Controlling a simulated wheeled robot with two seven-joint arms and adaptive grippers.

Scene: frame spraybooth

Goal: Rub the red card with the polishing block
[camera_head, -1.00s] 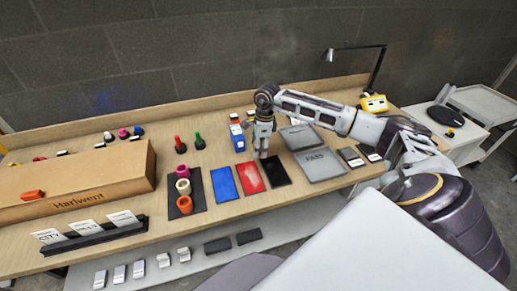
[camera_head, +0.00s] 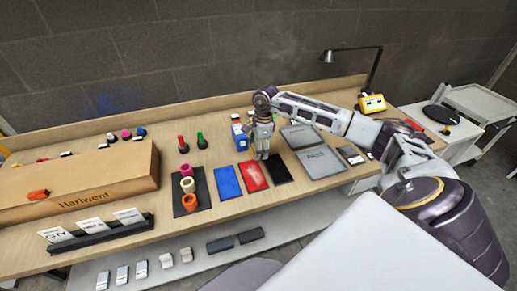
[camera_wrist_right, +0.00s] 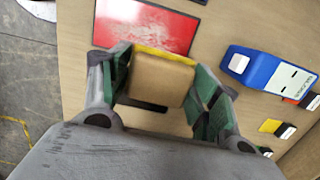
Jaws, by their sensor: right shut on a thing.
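The red card (camera_head: 253,177) lies flat on the bench between a blue card (camera_head: 228,182) and a black card (camera_head: 278,170). It carries a whitish hazy patch, also visible on the card in the wrist view (camera_wrist_right: 150,22). My right gripper (camera_head: 262,156) points down by the far edge of the red and black cards. In the wrist view it is shut on a tan polishing block (camera_wrist_right: 160,78) with a yellow edge. The block is close to the red card's edge; whether it touches anything below is unclear. My left gripper is not in view.
A blue box (camera_head: 239,137) stands just behind the gripper. Grey panels (camera_head: 320,161) lie to the right. Rings on a dark mat (camera_head: 203,188), red and green upright pieces and a long cardboard box (camera_head: 85,195) are to the left. A lamp (camera_head: 350,48) stands at the back.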

